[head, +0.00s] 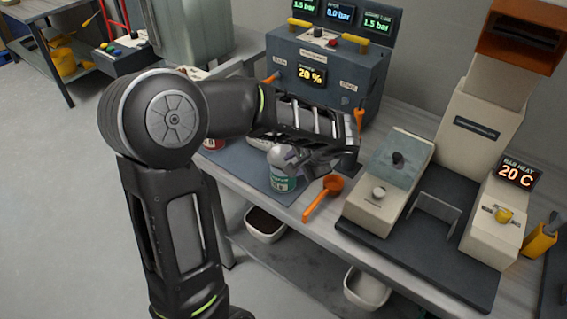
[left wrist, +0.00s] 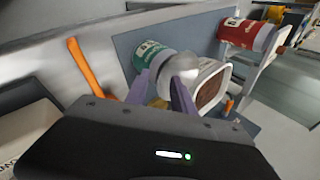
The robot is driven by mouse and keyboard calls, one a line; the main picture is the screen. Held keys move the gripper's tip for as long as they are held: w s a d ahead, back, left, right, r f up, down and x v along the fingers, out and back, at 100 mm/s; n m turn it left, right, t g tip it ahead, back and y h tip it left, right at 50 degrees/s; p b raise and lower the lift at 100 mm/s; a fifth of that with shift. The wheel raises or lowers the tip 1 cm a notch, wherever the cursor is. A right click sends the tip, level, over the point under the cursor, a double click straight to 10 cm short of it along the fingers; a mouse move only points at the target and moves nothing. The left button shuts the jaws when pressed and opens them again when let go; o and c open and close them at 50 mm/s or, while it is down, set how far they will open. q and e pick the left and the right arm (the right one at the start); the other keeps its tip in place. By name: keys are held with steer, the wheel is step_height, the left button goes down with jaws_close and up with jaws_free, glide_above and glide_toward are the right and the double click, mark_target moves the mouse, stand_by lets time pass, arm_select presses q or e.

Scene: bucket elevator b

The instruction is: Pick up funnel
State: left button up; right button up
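A pale grey, rounded piece that looks like the funnel (left wrist: 184,66) shows in the left wrist view, just beyond my fingertips and beside the green-labelled jar (left wrist: 150,54). Its full shape is unclear, and I cannot tell whether it rests on the jar. In the head view the jar (head: 283,183) stands on the dark mat under my left gripper (head: 306,160), which hides much of that spot. In the left wrist view my left gripper (left wrist: 168,84) has its two fingers apart at the grey piece, with no clear grip on it. My right gripper is not in view.
An orange scoop (head: 322,197) lies right of the jar. A red-labelled can (head: 213,144) stands to the left, and a white container with brown contents (left wrist: 211,86) is close to the fingers. The control box (head: 328,65) stands behind; a beige machine (head: 392,170) stands right.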

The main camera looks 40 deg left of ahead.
arm_select(q)
jaws_close()
stand_by(0.6)
step_height(320, 180, up, 10)
steer(key=shift+b, duration=0.35)
stand_by(0.7)
step_height(320, 180, up, 9)
steer(key=p, duration=0.6)
steer(key=shift+f, duration=0.2)
stand_by(0.5)
